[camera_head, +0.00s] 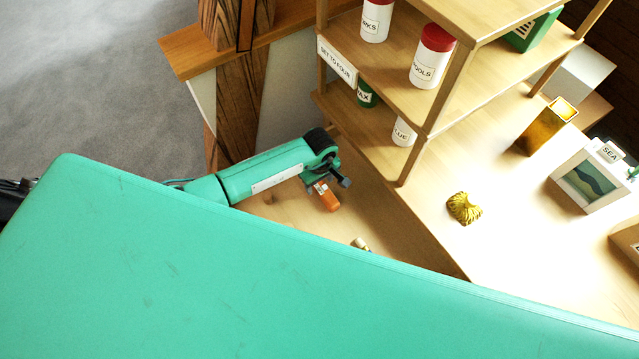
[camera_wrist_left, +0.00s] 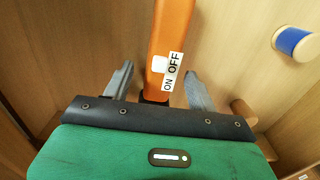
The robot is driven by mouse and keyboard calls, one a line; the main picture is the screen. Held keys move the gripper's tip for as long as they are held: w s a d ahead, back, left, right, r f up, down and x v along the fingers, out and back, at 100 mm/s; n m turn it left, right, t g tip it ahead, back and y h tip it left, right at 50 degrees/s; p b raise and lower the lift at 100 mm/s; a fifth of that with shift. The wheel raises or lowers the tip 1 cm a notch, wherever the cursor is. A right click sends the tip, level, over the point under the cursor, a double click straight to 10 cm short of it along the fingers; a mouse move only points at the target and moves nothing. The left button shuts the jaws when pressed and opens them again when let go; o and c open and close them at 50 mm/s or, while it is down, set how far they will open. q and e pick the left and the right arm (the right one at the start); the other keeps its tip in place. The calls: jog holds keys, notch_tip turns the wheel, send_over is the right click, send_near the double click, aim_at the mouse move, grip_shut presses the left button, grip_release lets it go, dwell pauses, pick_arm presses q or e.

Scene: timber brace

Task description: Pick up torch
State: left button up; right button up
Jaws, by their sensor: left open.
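The orange torch (camera_head: 327,198) lies on the wooden surface below the shelf unit. In the left wrist view the torch (camera_wrist_left: 168,35) runs away from the gripper, with a white switch and an ON/OFF label on its side. My left gripper (camera_head: 331,181) is open at the torch's near end. In the left wrist view the fingers of this gripper (camera_wrist_left: 158,78) stand on either side of the torch, with a visible gap on each side. The right gripper is not in view.
A wooden shelf unit (camera_head: 402,168) with labelled jars stands just beyond the gripper. A small tan peg-like piece (camera_head: 361,244) lies nearby. A blue-wrapped spool (camera_wrist_left: 294,43) is at right in the wrist view. A yellow shell-like object (camera_head: 464,208) lies on the lit top.

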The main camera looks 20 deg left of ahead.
pick_arm(q)
jog(key=shift+f, duration=0.55)
jog(key=c, duration=1.1)
jog(key=shift+c, duration=0.2)
